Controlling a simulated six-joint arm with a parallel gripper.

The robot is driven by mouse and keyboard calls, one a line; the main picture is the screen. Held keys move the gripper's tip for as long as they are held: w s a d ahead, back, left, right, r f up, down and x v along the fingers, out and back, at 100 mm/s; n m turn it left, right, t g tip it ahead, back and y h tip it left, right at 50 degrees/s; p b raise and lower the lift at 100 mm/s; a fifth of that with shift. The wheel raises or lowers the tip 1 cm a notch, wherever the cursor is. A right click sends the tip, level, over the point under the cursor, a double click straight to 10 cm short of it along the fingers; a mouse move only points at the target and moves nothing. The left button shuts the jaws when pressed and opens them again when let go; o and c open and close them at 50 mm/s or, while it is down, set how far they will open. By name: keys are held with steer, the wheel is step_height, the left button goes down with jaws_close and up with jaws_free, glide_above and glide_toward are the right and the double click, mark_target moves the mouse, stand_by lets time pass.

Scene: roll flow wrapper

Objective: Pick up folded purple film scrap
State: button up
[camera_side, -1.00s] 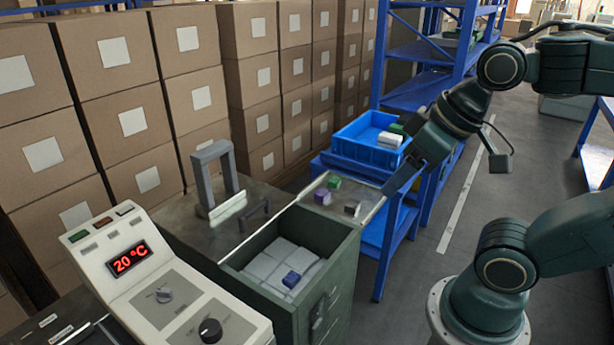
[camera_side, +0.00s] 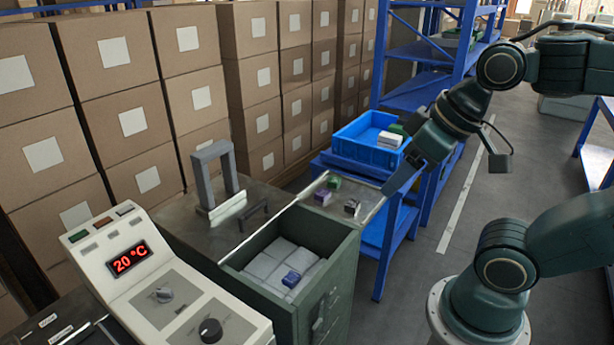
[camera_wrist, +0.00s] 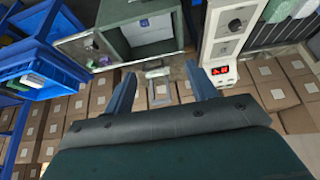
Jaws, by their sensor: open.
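The purple film scrap (camera_side: 322,198) is a small block-like piece lying on the grey worktop, beside a green piece (camera_side: 334,182) and a dark grey piece (camera_side: 351,207). My gripper (camera_side: 391,188) is to the right of the scrap in the side view and apart from it. In the wrist view, my gripper (camera_wrist: 160,69) shows two spread blue-grey fingers with nothing between them.
A blue crate (camera_side: 352,151) with packs sits behind on the blue rack. A control panel (camera_side: 170,290) stands front left.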

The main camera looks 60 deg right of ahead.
steer(key=shift+o, duration=0.3)
steer(key=w+d+r+n+g, duration=0.1)
steer(key=w+d+r+n, duration=0.1)
steer(key=w, duration=0.4)
steer(key=w+d+r+n+g, duration=0.1)
steer(key=w+d+r+n, duration=0.15)
steer(key=w, duration=0.45)
steer(key=n+g, duration=0.4)
steer(key=n, duration=0.9)
glide_above(321, 194)
step_height(321, 194, down, 26)
steer(key=shift+w+r, duration=0.1)
steer(key=shift+r, duration=0.05)
steer(key=shift+f, duration=4.25)
